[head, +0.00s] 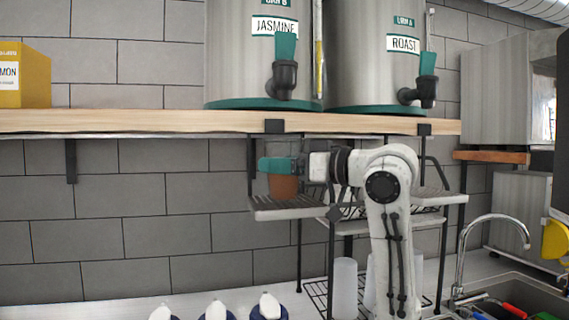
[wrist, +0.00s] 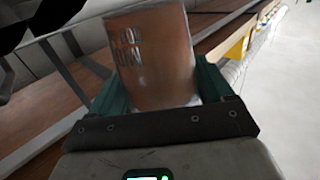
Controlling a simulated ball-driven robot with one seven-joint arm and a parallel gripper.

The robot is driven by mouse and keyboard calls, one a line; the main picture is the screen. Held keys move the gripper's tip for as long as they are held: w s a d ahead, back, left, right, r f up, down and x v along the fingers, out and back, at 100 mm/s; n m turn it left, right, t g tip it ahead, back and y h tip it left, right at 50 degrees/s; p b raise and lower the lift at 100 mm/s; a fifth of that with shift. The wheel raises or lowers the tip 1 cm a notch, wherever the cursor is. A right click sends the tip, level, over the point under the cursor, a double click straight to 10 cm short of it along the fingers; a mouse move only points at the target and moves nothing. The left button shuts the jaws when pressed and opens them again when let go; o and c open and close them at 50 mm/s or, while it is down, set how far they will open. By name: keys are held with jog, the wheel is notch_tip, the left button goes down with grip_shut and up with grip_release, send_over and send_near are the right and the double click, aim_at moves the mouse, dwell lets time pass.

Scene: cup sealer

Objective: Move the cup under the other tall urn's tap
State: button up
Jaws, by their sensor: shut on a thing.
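The cup (head: 284,187), clear with brown liquid inside, is upright at the left drip tray (head: 290,211), below the JASMINE urn (head: 235,60) and its black tap with teal handle (head: 284,80). I cannot tell whether its base touches the tray. My gripper (head: 277,164) is shut around the cup's upper part. In the wrist view the cup (wrist: 155,60), with dark lettering, sits between the teal fingers. The ROAST urn (head: 370,60) stands to the right with its own tap (head: 420,92). Its drip tray (head: 437,197) is partly hidden behind my arm.
A wooden shelf (head: 120,121) holds the urns and a yellow box (head: 25,75). Black metal frames carry the trays. White-topped bottles (head: 216,310) and a clear container (head: 345,285) stand below. A sink with a faucet (head: 490,225) is at right.

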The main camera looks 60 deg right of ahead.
jog(key=shift+f, duration=0.1)
jog(key=shift+f, duration=0.15)
jog(key=o, duration=1.2)
jog(key=shift+r, duration=0.3)
jog(key=shift+s+f, duration=0.1)
jog(key=shift+s, duration=0.25)
jog(key=s, duration=0.3)
jog(key=s+b, duration=0.1)
jog(key=s, duration=0.3)
jog(key=s+b, duration=0.1)
jog(key=s, duration=0.3)
jog(key=shift+s+a, duration=0.15)
jog(key=shift+a, duration=0.2)
